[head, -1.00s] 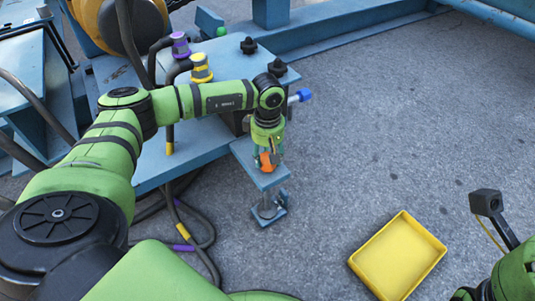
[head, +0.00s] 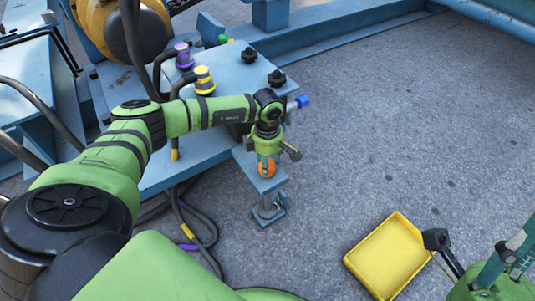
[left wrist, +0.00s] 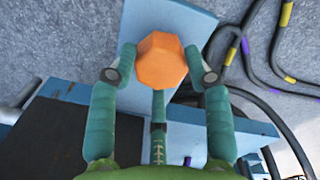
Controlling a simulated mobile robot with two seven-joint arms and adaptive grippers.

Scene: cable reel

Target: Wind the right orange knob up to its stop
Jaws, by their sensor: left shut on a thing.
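The orange knob (head: 267,168) stands on a small blue plate (head: 250,158) at the front of the blue bench. My left gripper (head: 268,160) points down over it, shut on it. In the left wrist view the orange knob (left wrist: 160,60) is a faceted block between the fingertips of my left gripper (left wrist: 160,75). The knob's underside and stem are hidden. My right gripper (head: 512,250) is partly in view at the lower right, away from the bench; its fingertips are not clear.
A yellow tray (head: 352,262) lies empty on the floor at lower right. Purple-capped (head: 184,52) and yellow-capped (head: 204,78) connectors with dark cables stand on the bench, near black star knobs (head: 249,55). Loose cables (head: 203,222) hang left of the plate.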

